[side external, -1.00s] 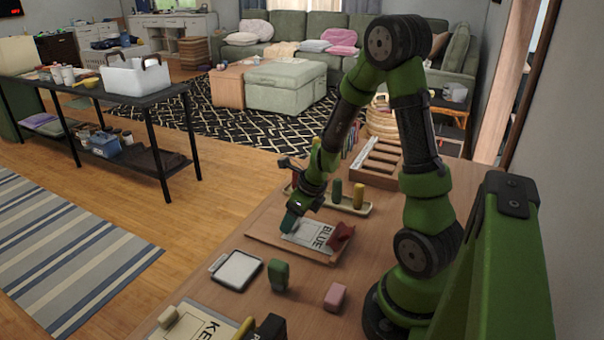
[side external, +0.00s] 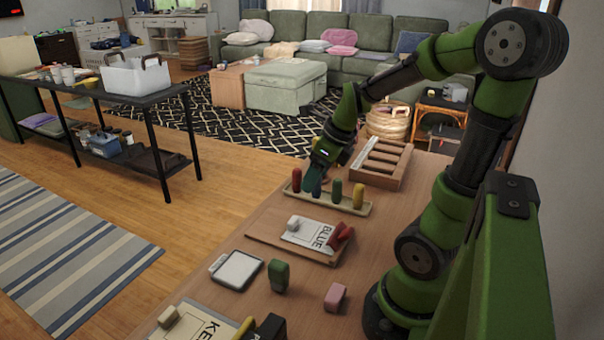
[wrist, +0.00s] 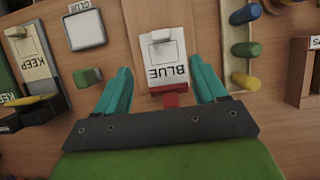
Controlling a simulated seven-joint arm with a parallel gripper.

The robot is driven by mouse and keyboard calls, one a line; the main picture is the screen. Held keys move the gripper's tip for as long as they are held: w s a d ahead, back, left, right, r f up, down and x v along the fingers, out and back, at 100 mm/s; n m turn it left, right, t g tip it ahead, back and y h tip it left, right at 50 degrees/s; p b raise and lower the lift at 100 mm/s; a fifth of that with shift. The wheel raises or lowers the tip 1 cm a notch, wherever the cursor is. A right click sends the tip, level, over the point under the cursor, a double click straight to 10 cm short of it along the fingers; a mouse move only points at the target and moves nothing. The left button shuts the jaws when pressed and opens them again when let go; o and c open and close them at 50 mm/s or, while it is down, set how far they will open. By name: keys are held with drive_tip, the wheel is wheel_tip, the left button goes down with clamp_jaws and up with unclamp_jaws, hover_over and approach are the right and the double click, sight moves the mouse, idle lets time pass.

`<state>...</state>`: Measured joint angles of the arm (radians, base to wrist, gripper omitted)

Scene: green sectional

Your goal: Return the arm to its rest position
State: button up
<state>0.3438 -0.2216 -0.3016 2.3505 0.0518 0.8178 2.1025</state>
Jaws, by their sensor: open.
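My gripper (side external: 311,182) is open and empty, its teal fingers spread apart in the wrist view (wrist: 163,78). In the side view it hangs in front of the peg rack (side external: 354,208), partly overlapping the blue peg; its exact height is hard to tell. My arm is bent, with its elbow high at the right. Below the gripper, the BLUE card (side external: 301,236) lies on a wooden board (side external: 262,236). A small white block (side external: 292,222) sits on the card's far-left end and a red block (side external: 341,236) at its right end.
The rack holds red (side external: 296,180), green (side external: 336,191) and yellow (side external: 358,195) pegs. A wooden compartment tray (side external: 400,172) stands behind. A white-topped pad (side external: 237,270), a green block (side external: 279,275), a pink block (side external: 335,297) and a KEEP card (side external: 203,325) lie nearer.

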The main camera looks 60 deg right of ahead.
drive_tip(key=s+a+r+n+t+y, duration=0.1)
drive_tip(key=a+r+n, duration=0.3)
drive_tip(key=a+n, duration=0.5)
drive_tip(key=s+a+r+n+t+y, duration=0.1)
drive_tip(key=a+r+n, duration=0.2)
drive_tip(key=a+n, duration=0.6)
drive_tip(key=n, duration=1.4)
drive_tip(key=shift+s+a+r+t, duration=0.15)
drive_tip(key=shift+s+r+t, duration=0.15)
drive_tip(key=shift+s+r, duration=0.1)
